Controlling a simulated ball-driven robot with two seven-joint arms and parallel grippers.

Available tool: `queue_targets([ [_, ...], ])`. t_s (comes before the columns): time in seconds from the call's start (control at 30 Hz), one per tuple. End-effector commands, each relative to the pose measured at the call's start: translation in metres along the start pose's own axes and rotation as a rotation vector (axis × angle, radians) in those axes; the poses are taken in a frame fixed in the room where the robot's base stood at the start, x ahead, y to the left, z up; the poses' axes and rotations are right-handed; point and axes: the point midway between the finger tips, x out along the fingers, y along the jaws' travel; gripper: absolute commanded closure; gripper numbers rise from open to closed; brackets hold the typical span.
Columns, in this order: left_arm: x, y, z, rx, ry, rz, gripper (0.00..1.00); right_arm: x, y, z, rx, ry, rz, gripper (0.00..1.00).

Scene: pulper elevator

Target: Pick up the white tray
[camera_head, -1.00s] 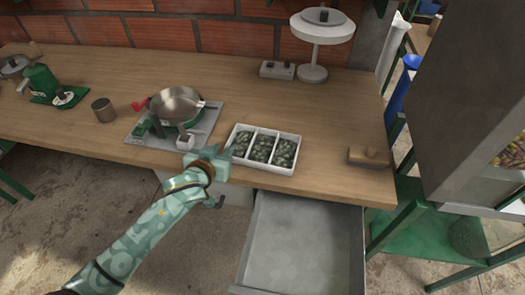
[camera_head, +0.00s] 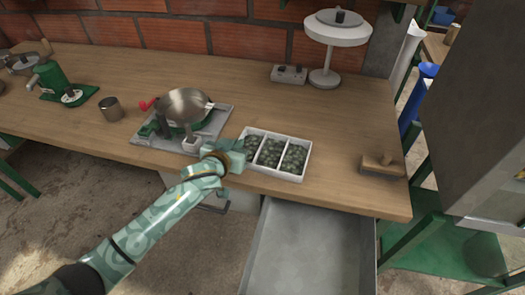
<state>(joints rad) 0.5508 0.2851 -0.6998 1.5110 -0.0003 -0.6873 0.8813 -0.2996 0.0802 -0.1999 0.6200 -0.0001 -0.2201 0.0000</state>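The white tray (camera_head: 280,174) sits on the wooden table near its front edge. It has three compartments, each holding dark green pieces. My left gripper (camera_head: 236,155) is at the tray's left end, at about rim height. Its fingers are partly hidden by the wrist, so I cannot tell whether they are open or shut, or whether they touch the tray. My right gripper is not in view.
A metal pan machine (camera_head: 183,108) stands just left of the gripper. A wooden-handled brush (camera_head: 382,166) lies to the right of the tray. An open grey drawer (camera_head: 312,250) juts out below the table edge. A white scale-like stand (camera_head: 327,65) is behind.

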Motion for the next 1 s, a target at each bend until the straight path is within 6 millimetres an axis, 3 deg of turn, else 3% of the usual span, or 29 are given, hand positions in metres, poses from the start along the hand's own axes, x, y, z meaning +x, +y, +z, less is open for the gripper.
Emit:
queue_targets([
  [0.17, -0.003, 0.000, -0.006, 0.000, 0.002, 0.000, 1.00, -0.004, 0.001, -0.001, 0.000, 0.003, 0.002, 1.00],
  [0.37, -0.015, 0.001, -0.038, -0.003, 0.007, 0.001, 1.00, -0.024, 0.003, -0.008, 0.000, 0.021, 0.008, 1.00],
  [0.63, -0.089, 0.022, -0.079, -0.004, 0.007, 0.003, 1.00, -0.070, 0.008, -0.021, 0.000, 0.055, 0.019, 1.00],
  [0.8, -0.133, 0.040, -0.074, -0.003, 0.002, 0.001, 1.00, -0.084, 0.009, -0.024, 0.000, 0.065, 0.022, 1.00],
  [1.0, -0.162, 0.051, -0.072, -0.002, 0.001, 0.001, 1.00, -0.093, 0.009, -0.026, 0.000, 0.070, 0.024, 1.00],
])
